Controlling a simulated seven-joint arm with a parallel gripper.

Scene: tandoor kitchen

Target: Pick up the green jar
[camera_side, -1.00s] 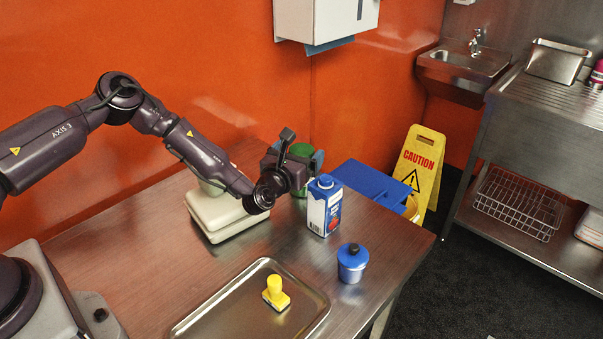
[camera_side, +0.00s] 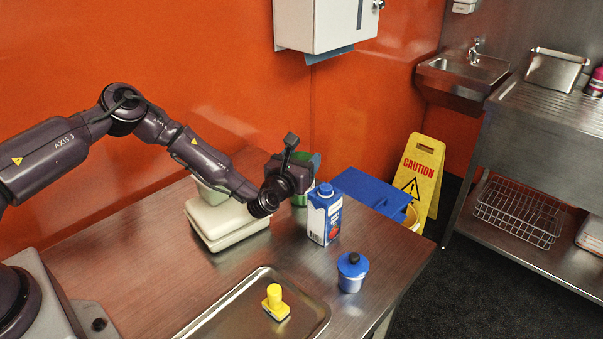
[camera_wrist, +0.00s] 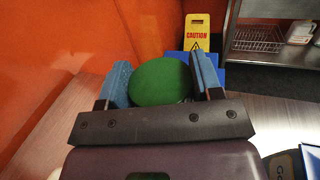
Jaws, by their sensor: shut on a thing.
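The green jar (camera_wrist: 160,82) shows its round green lid between the two blue finger pads of my gripper (camera_wrist: 163,84) in the wrist view. Both pads press against its sides. In the side view the jar (camera_side: 299,200) stands near the orange wall, mostly hidden behind my gripper (camera_side: 308,163). My gripper is shut on it. I cannot tell whether the jar's base touches the table.
A blue and white carton (camera_side: 324,216) stands close in front of my gripper.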

